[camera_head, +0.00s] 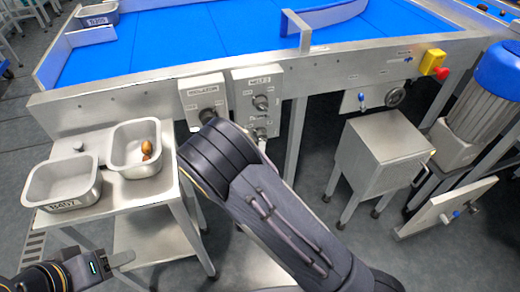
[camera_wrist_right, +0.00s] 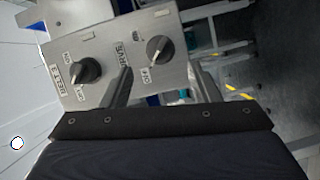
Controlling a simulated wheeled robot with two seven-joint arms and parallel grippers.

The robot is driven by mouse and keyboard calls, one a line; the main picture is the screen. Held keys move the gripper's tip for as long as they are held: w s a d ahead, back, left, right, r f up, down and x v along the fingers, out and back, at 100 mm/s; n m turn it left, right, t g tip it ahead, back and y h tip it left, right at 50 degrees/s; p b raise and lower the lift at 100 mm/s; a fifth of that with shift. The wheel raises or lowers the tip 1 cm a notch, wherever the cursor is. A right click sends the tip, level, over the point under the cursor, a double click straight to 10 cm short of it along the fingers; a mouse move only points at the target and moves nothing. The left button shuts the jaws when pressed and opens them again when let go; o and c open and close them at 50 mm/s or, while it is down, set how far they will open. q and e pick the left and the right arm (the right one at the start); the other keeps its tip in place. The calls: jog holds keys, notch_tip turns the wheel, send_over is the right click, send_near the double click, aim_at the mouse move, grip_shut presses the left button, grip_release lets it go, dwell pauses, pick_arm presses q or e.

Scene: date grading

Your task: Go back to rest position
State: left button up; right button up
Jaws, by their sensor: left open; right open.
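My left gripper (camera_head: 112,262) is at the bottom left of the head view, open and empty, low in front of the small side table. My right arm crosses the middle of the head view and hides most of its own gripper. In the right wrist view my right gripper (camera_wrist_right: 160,88) is open, with nothing between its fingers. Its fingers point toward a grey control box (camera_wrist_right: 125,50) with two black knobs, a left knob (camera_wrist_right: 86,70) and a right knob (camera_wrist_right: 158,49). Whether the fingers touch the box is unclear.
A steel side table (camera_head: 128,200) holds an empty tray (camera_head: 64,205) and a tray with brown dates (camera_head: 125,165). The blue belt table (camera_head: 100,98) spans the back. A steel cabinet (camera_head: 375,150) and a blue-topped motor (camera_head: 490,95) stand at right.

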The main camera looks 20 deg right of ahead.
dwell(0.5)
jog(key=s+d+r+m+g+y, duration=0.3)
jog(key=s+r+m+g+y, duration=0.5)
jog(key=s+r+m+y, duration=0.3)
jog(key=s+d+r+m+g+h, duration=0.1)
jog(key=s+d+r, duration=0.1)
jog(key=s, duration=0.7)
jog(key=s+d+r+m+g, duration=0.1)
jog(key=s+d+m, duration=0.1)
jog(key=s, duration=0.7)
notch_tip(320, 180, up, 20)
jog(key=p, duration=2)
jog(key=shift+w+a+g, duration=0.15)
jog(key=shift+w+g, duration=0.1)
jog(key=shift+g, duration=0.05)
jog(key=shift+r, duration=0.1)
